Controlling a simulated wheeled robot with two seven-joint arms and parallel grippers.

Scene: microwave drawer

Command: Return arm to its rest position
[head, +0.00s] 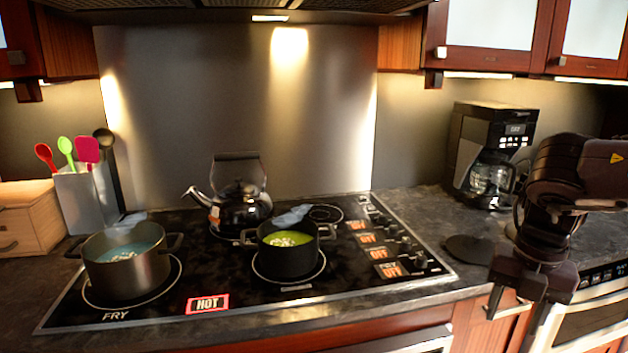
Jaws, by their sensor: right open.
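My right arm comes in from the right edge. Its dark gripper (513,312) points down in front of the counter's front edge at the lower right. The gripper is open, and I see nothing held between its fingers. A silver drawer or door handle (494,311) on the red wood front shows just beside the left finger; I cannot tell whether they touch. My left gripper is not in the head view.
A black cooktop (210,270) holds a steel pot (127,270), a dark pot (287,258) and a kettle (240,207). A coffee maker (485,150) stands behind my right arm. A utensil holder (82,195) and wooden box (28,218) stand left. A dark round disc (474,249) lies on the counter.

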